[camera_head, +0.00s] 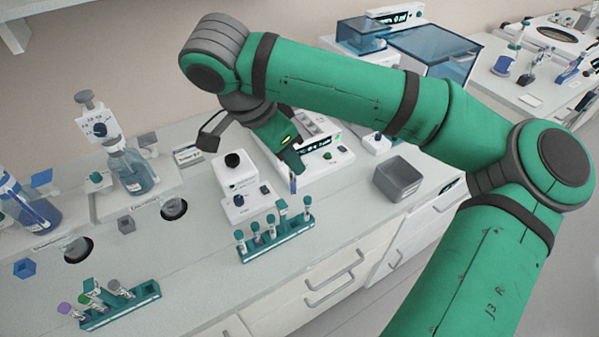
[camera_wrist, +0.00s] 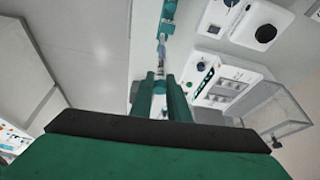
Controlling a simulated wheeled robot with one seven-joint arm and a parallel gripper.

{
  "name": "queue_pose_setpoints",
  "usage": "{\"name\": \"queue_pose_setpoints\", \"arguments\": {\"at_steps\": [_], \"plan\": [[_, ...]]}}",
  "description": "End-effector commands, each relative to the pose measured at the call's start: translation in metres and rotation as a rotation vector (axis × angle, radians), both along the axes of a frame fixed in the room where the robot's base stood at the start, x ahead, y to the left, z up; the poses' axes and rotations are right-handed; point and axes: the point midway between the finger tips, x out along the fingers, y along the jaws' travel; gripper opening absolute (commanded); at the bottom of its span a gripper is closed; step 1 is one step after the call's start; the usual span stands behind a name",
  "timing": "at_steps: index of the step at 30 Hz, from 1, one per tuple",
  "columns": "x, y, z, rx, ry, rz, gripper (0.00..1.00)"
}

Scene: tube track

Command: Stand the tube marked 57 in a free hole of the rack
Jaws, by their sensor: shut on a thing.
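My gripper (camera_head: 291,168) is shut on a tube (camera_head: 293,185), which hangs below the fingers, above the bench behind the teal rack. The wrist view shows the fingers (camera_wrist: 161,80) closed around it. I cannot read its number. The near teal rack (camera_head: 291,239) holds several tubes with teal caps (camera_head: 254,228); a gap shows towards its right end. A second teal rack (camera_head: 140,299) at the front left holds tubes with purple, green and grey caps. Part of a rack with tubes shows at the top of the wrist view (camera_wrist: 167,22).
White instruments (camera_head: 247,203) stand just left of and behind my gripper. A grey open bin (camera_head: 398,178) stands to the right. Bottles (camera_head: 130,170) and round bench openings are at the left. The bench between the two racks is clear.

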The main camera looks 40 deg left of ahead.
Motion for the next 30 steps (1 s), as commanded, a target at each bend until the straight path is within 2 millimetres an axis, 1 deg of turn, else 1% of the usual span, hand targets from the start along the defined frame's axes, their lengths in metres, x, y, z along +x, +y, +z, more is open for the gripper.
{"name": "queue_pose_setpoints", "arguments": {"at_steps": [8,18,30], "plan": [[0.000,-0.001,-0.024,0.000,0.002,0.000,0.03],[0.001,-0.001,-0.062,0.000,0.002,-0.003,0.03],[0.000,0.000,-0.084,-0.001,0.001,0.001,0.03]]}}
